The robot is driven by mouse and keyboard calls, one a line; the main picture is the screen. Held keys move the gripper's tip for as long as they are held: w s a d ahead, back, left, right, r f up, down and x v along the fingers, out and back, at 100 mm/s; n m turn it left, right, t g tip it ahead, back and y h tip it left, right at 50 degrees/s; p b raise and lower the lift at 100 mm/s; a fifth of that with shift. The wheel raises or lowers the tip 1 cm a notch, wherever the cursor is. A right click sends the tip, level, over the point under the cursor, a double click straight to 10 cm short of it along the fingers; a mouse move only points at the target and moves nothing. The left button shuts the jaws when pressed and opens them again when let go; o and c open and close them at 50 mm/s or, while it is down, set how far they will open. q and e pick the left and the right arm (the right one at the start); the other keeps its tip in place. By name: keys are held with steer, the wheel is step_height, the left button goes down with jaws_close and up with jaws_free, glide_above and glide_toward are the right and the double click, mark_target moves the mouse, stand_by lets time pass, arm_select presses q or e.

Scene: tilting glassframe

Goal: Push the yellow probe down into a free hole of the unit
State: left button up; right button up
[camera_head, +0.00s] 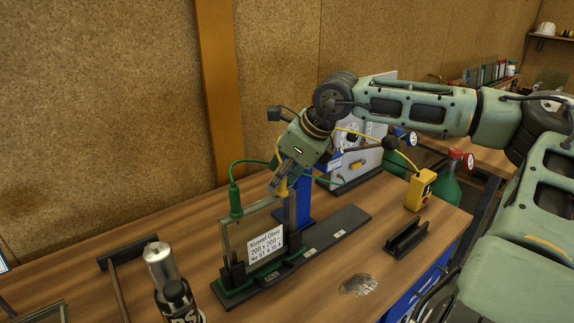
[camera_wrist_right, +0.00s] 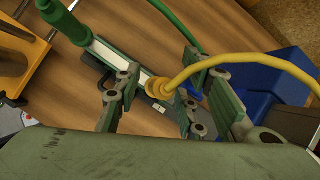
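The unit is an upright glass pane (camera_head: 240,235) with a white label, standing in dark clamps on a long dark base. A green probe (camera_head: 235,199) stands upright at its top left corner; in the right wrist view the green probe (camera_wrist_right: 67,22) shows at upper left. The yellow probe (camera_head: 282,188) is at the top right of the pane, and I cannot tell how deep it sits. In the right wrist view the yellow probe (camera_wrist_right: 161,88) is between the spread fingers of my right gripper (camera_wrist_right: 158,92), with a gap on its left side. My left gripper is not in view.
A yellow cable runs from the probe to a yellow box (camera_head: 420,190). A blue stand (camera_head: 303,200) is behind the pane. A spray can (camera_head: 165,270) stands at front left, a dark slotted holder (camera_head: 407,238) at right.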

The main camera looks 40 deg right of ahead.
steer(key=v, duration=1.2)
steer(key=shift+f, duration=0.1)
